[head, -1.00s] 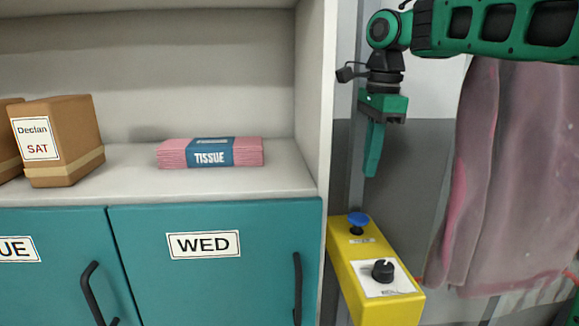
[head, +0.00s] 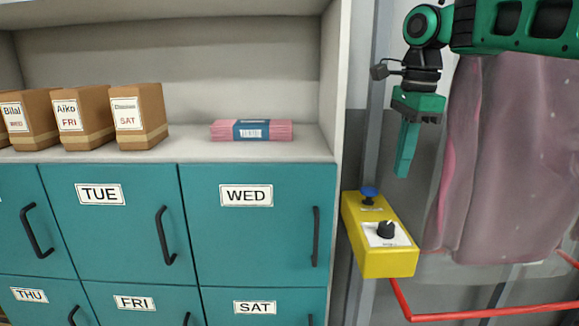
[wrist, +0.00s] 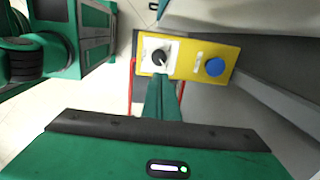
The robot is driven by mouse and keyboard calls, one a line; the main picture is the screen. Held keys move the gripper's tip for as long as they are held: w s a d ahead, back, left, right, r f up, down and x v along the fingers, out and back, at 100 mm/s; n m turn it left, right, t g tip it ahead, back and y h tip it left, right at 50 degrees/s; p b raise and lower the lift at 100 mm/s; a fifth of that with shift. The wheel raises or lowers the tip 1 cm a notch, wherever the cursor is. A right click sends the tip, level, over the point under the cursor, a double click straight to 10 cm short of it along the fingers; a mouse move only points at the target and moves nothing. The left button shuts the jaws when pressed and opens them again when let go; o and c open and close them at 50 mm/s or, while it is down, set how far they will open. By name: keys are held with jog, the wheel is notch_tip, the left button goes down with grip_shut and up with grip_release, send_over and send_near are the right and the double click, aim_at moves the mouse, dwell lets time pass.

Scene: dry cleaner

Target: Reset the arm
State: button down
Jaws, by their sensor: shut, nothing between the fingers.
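My gripper (head: 403,172) is green, points straight down and is shut with nothing in it. It hangs in the air above the yellow control box (head: 384,262), in front of the grey wall. The box carries a blue button (head: 369,192) and a black knob (head: 387,229). In the wrist view my shut fingers (wrist: 160,84) reach towards the yellow box (wrist: 191,66), with the black knob (wrist: 159,58) just beyond their tips and the blue button (wrist: 214,67) to the right. My arm extends from the upper right of the head view.
A shelf (head: 200,154) on the left holds several brown bags (head: 140,120) and a pink tissue pack (head: 280,131). Below are teal doors (head: 255,215) with day labels. A pinkish garment (head: 495,165) hangs right of my gripper. A red rail (head: 480,313) runs low at the right.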

jog(key=s+d+f+n, duration=0.5)
jog(key=s+d+f, duration=0.3)
jog(key=s+f, duration=0.3)
jog(key=s+d+f+n, duration=0.6)
jog(key=s+d+f, duration=0.3)
jog(key=s, duration=0.8)
notch_tip(320, 180, down, 3)
jog(key=shift+s+d+n+g, duration=0.2)
jog(key=shift+n+g, duration=0.1)
jog(key=shift+w+f+h, duration=0.2)
jog(key=shift+w+h, duration=0.1)
jog(key=shift+w, duration=0.3)
jog(key=c, duration=2.4)
grip_release()
jog(key=shift+c, duration=0.2)
